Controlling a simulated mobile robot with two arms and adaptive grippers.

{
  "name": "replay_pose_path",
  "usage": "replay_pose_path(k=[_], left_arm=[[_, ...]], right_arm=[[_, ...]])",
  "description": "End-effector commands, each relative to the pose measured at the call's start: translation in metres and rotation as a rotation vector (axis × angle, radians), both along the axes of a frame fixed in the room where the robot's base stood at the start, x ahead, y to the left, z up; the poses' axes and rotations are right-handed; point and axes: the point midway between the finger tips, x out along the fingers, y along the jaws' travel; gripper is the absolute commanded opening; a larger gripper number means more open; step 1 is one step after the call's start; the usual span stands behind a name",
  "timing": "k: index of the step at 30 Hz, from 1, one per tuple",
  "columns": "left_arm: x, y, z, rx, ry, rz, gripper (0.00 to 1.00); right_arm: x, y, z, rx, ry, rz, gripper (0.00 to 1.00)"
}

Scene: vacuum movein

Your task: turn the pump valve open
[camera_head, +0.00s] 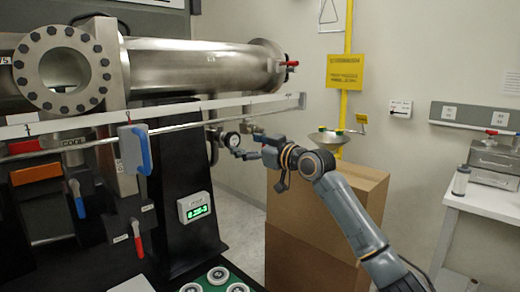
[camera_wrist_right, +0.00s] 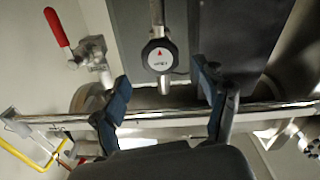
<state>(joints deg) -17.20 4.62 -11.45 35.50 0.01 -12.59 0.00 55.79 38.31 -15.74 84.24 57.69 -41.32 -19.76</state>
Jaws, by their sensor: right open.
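In the right wrist view the open fingers (camera_wrist_right: 161,72) stand on either side of a black round fitting with a white face and a red triangle (camera_wrist_right: 160,57). It sits on a thin metal pipe, and I see no finger touching it. A red-handled lever valve (camera_wrist_right: 58,28) is to the left of the fingers. I cannot tell which of these is the pump valve. My left gripper is not in view.
A metal rail (camera_wrist_right: 260,106) crosses behind the fingers. A large steel chamber (camera_head: 190,68) with a red-handled fitting (camera_head: 291,64) is above. Blue (camera_head: 78,198) and red (camera_head: 136,240) levers are at lower left. Cardboard boxes (camera_head: 300,235) stand behind my right arm.

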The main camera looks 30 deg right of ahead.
Motion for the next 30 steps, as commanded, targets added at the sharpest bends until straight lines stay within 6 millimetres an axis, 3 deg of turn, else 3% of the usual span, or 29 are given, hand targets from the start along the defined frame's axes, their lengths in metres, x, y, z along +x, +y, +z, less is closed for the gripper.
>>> replay_pose_path(k=[3,10,26,30], left_arm=[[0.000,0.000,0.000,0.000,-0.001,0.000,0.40],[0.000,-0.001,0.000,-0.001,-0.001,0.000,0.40],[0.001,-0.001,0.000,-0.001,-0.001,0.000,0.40],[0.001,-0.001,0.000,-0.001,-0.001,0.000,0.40]], right_arm=[[-0.023,-0.008,-0.002,-0.004,0.002,-0.001,0.73],[-0.046,-0.015,-0.001,-0.001,0.002,0.000,0.73],[-0.049,-0.016,0.000,0.001,0.001,0.001,0.73],[-0.042,-0.019,-0.019,0.011,0.027,-0.012,0.73]])
